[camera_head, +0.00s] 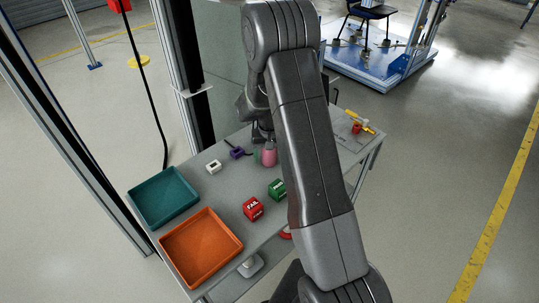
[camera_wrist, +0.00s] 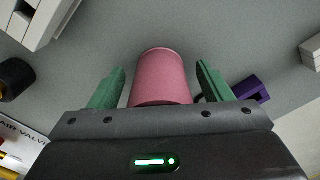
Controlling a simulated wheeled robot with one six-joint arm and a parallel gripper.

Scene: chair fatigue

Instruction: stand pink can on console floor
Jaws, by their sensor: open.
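The pink can (camera_wrist: 160,78) stands between the two green fingers of my gripper (camera_wrist: 160,88) in the wrist view, with a gap on each side. My gripper is open around it. In the head view the pink can (camera_head: 268,157) is on the grey console top (camera_head: 225,190), partly hidden by my arm. My gripper is mostly hidden behind my arm there. Whether the can touches the console surface is hard to tell.
A teal tray (camera_head: 163,197) and an orange tray (camera_head: 201,247) sit at the left. A red block (camera_head: 253,208), a green block (camera_head: 277,189), a white box (camera_head: 213,167) and a purple object (camera_head: 237,153) are nearby. Yellow and red items (camera_head: 357,126) lie at the right end.

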